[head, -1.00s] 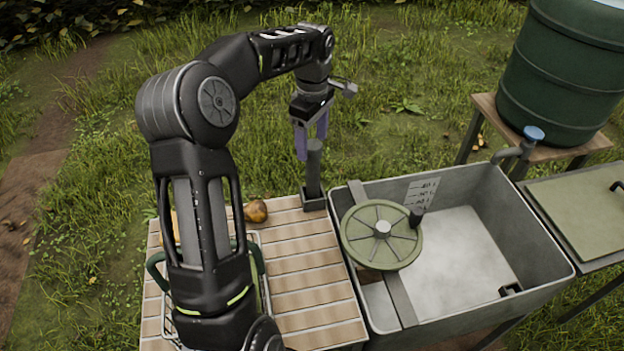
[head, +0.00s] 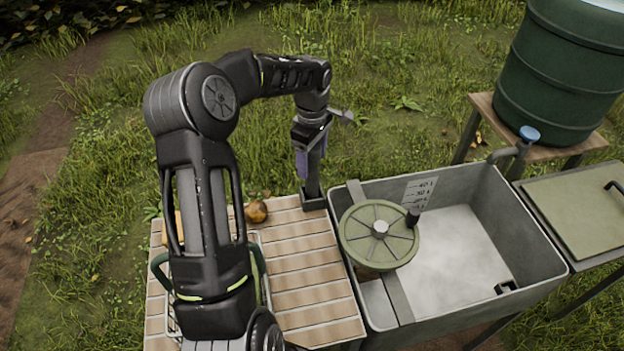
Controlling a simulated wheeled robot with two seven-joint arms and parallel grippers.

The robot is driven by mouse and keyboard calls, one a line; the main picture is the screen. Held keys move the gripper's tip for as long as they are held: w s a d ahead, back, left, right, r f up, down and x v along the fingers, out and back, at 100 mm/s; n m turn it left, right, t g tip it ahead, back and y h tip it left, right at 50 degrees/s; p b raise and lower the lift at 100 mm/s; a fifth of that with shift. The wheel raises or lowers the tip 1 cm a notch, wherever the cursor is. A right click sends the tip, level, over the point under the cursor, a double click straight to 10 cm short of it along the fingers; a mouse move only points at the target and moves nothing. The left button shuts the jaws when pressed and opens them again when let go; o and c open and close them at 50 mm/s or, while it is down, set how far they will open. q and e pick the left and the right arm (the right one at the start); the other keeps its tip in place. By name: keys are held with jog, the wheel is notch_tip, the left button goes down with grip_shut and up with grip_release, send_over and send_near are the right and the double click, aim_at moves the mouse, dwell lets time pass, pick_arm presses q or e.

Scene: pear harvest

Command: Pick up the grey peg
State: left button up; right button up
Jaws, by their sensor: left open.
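The grey peg (head: 313,178) stands upright in a small dark holder (head: 314,202) at the far right corner of the slatted wooden table. My left gripper (head: 311,165) is above the holder, pointing down, with its purple fingers around or beside the peg's upper part. The fingers are open, and the peg's top is hidden by the gripper. I cannot tell whether a finger touches the peg. My right gripper is not in view.
A grey basin (head: 470,250) with a round green lid (head: 380,235) stands right of the wooden table (head: 310,290). A brown pear (head: 256,211) lies on the table left of the holder. A green barrel (head: 555,75) with a blue-topped tap is at the back right.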

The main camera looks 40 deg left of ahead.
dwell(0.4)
pick_arm(q)
grip_shut()
dwell(0.6)
